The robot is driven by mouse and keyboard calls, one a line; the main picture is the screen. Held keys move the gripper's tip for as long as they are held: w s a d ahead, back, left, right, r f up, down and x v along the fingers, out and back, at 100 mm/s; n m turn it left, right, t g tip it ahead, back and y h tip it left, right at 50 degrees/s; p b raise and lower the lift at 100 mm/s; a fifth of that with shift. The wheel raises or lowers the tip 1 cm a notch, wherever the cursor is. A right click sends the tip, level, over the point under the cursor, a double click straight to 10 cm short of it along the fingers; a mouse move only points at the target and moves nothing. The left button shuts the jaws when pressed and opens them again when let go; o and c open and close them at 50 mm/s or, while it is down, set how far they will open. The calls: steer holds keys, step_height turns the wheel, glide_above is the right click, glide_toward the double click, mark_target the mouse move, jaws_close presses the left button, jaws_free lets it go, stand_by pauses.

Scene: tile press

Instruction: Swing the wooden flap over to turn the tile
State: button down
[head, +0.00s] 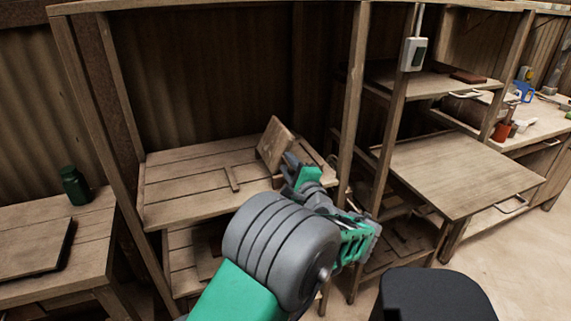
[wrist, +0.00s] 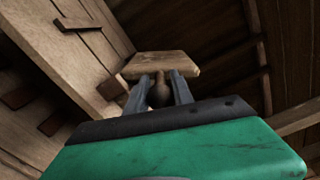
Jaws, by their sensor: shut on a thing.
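The wooden flap (head: 274,143) stands steeply tilted above the right part of the wooden shelf top in the head view. In the wrist view the flap (wrist: 160,63) lies just beyond my fingertips, with a dark rounded knob (wrist: 160,93) on its near side. My gripper (head: 290,163) is at the flap's lower right side. In the wrist view its two grey fingers (wrist: 160,88) are closed around the knob. I cannot make out the tile in either view.
A thin wooden strip (head: 231,178) lies on the shelf top (head: 185,190), left of the flap. A wooden post (head: 352,100) stands close to the right of my gripper. A green jar (head: 75,186) stands on the left table. The shelf's left part is clear.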

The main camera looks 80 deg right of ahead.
steer(key=c, duration=1.4)
jaws_free()
steer(key=v, duration=0.7)
steer(key=shift+s+a+b, duration=0.2)
steer(key=shift+a+b, duration=0.1)
steer(key=shift+a, duration=0.05)
steer(key=shift+f, duration=0.1)
